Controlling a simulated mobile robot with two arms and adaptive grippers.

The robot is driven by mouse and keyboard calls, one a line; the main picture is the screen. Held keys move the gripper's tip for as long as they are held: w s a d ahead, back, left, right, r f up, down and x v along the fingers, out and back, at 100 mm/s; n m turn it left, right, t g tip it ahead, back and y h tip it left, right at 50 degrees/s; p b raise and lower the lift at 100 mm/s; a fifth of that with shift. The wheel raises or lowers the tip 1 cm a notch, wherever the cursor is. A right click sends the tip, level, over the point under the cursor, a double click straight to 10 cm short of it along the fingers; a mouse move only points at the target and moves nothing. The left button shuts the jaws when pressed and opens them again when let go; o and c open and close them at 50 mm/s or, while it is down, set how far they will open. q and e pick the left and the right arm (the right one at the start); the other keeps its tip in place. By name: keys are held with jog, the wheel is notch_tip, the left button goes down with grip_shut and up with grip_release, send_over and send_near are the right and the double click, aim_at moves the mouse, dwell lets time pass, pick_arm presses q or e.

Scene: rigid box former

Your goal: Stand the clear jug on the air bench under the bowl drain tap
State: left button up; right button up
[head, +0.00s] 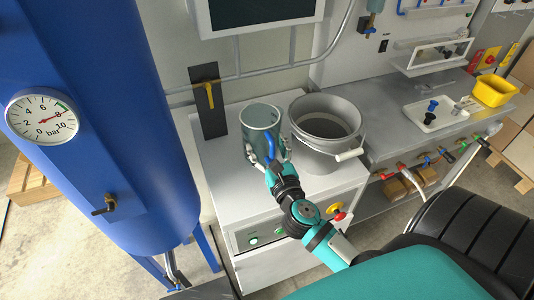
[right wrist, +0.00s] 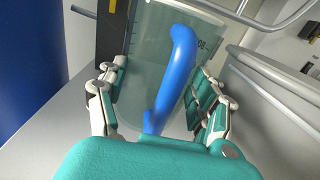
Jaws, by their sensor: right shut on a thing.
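The clear jug (head: 261,115) with its blue handle is upright over the white cabinet top, left of a grey bucket; whether its base touches is hard to tell. My right gripper (head: 270,160) is shut on its handle, which runs between the fingers in the right wrist view (right wrist: 178,70). The air bench (head: 385,130) is the grey metal top to the right. A clear bowl with a blue tap (head: 371,22), seemingly the bowl drain tap, hangs on the panel above the bench's back left. My left gripper is out of view.
The grey bucket (head: 312,153) stands close to the jug's right. A white tray (head: 432,120) and a yellow bin (head: 492,91) are farther right on the bench. Coloured valves (head: 425,160) line its front edge. A blue tank (head: 100,130) stands at left.

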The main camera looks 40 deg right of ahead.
aim_at(267, 158)
jog(key=shift+f+b, duration=0.85)
jog(key=shift+f, duration=0.85)
jog(key=shift+f, duration=0.15)
jog(key=o, duration=1.4)
jog(key=shift+c, duration=0.2)
